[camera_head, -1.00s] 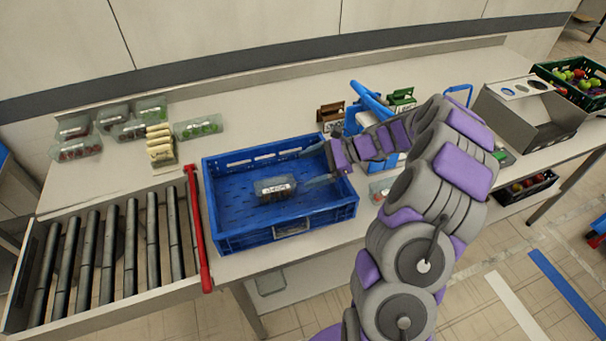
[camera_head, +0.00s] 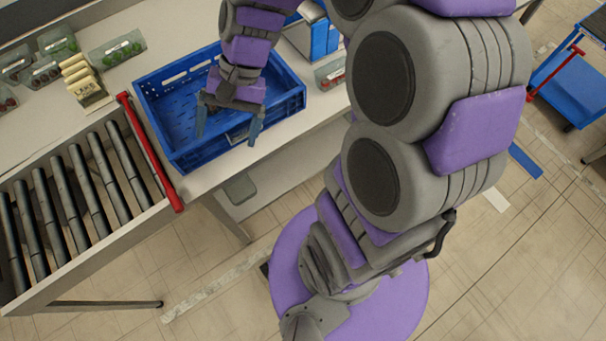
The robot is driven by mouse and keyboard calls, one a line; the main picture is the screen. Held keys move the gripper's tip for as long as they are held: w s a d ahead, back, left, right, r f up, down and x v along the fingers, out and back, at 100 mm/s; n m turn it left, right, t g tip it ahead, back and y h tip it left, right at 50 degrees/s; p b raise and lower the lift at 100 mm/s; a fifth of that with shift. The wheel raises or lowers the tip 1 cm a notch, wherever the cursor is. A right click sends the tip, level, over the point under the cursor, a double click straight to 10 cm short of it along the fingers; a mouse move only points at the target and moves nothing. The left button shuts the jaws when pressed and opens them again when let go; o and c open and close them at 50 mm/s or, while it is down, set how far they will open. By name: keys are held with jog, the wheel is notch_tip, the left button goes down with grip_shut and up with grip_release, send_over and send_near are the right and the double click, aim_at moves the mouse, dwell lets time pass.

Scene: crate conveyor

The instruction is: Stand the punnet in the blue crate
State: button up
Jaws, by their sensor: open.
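The blue crate (camera_head: 181,148) stands on the worktop beside the roller conveyor. My gripper (camera_head: 228,130) is open, pointing down over the front part of the crate. Its two fingers are spread apart, and I see nothing between their tips. The small dark-labelled punnet seen in the crate a second ago does not show now; my gripper and arm cover much of the crate's inside. Whether that punnet is upright or touched by the gripper cannot be told.
The roller conveyor (camera_head: 76,190) and a red bar (camera_head: 148,150) lie left of the crate. Several filled punnets (camera_head: 118,48) and a cream stack of packs (camera_head: 83,80) stand at the back left. Another punnet (camera_head: 332,72) sits right of the crate. A blue cart (camera_head: 570,85) is far right.

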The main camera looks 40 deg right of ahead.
jog(key=s+d+n+h, duration=0.2)
jog(key=s+n+h, duration=0.1)
jog(key=s, duration=0.5)
jog(key=s+d+n+h, duration=0.3)
jog(key=s, duration=0.6)
jog(key=shift+d, duration=0.3)
